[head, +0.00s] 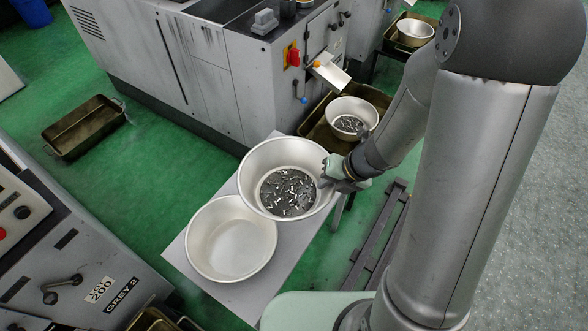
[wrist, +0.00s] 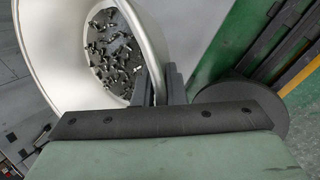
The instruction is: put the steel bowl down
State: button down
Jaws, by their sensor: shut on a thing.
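A steel bowl (head: 254,157) with many small metal parts in its bottom is held at its right rim by my gripper (head: 333,172). The bowl looks about level, over or at the far part of a narrow grey table (head: 176,249); I cannot tell whether it touches the top. In the wrist view my gripper (wrist: 160,88) is shut on the wall of this bowl (wrist: 62,50), and the metal parts show inside. A second steel bowl (head: 232,245), empty, stands on the near part of the table, partly overlapped in view by the held bowl.
A smaller steel bowl (head: 340,107) with metal parts sits in a brown tray (head: 314,131) beside the grey machine (head: 215,75). Another bowl (head: 414,32) stands at the back right. An empty brown tray (head: 84,127) lies on the green floor. A control panel (head: 60,270) is at lower left.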

jog(key=shift+s+a+m+t, duration=0.1)
jog(key=shift+s+m+t, duration=0.1)
jog(key=shift+m+t, duration=0.1)
jog(key=w+f, duration=0.3)
jog(key=w, duration=0.1)
jog(key=w+f+b, duration=0.1)
jog(key=w+f, duration=0.2)
jog(key=w, duration=0.2)
jog(key=w+f, duration=0.3)
jog(key=w, duration=0.1)
jog(key=shift+w+d+f+b, duration=0.2)
jog(key=shift+w+f+b, duration=0.05)
jog(key=shift+f+b, duration=0.1)
jog(key=f+b, duration=0.1)
jog(key=f, duration=0.2)
jog(key=shift+w+f, duration=0.2)
jog(key=c, duration=1.5)
grip_release()
jog(key=shift+d, duration=0.1)
